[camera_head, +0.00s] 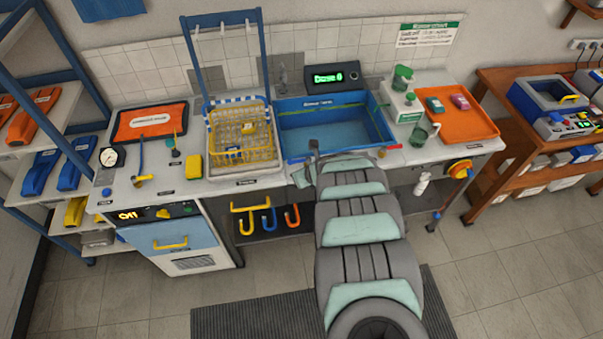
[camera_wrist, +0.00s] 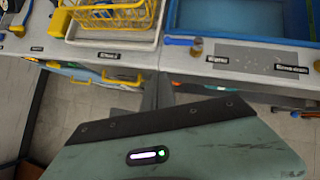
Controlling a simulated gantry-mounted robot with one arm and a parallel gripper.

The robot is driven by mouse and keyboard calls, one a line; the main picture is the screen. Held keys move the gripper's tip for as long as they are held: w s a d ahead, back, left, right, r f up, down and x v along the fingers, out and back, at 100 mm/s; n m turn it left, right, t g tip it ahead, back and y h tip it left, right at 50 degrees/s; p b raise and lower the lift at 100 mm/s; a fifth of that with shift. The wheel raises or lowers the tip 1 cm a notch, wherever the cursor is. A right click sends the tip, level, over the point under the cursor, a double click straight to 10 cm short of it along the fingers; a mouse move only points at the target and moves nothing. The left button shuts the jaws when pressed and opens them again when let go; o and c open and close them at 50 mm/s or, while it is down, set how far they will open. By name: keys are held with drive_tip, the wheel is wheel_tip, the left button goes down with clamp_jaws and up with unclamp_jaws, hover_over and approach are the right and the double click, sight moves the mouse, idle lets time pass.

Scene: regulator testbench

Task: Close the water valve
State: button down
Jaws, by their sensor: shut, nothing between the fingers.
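The worktop has a small brass fitting with a blue lever by the basin's front left corner in the wrist view (camera_wrist: 195,46); I take it for the water valve but cannot read its label. The lever lies roughly level, pointing left along the basin edge. In the head view my arm mostly hides that spot. Another lever with a blue handle and yellow base (camera_head: 142,162) stands at the worktop's left. My gripper (camera_head: 313,147) is shut and empty at the basin's front edge. Its fingertips are small and hard to make out, and I cannot tell whether they touch anything.
A blue water basin (camera_head: 340,135) lies behind my gripper. A yellow wire basket (camera_head: 240,140) stands left of it. An orange tray (camera_head: 470,125) and an orange round knob (camera_head: 460,168) are at the right. Hooks hang below the worktop's front edge.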

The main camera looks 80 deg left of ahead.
drive_tip(key=shift+v, duration=1.1)
drive_tip(key=shift+s, duration=0.2)
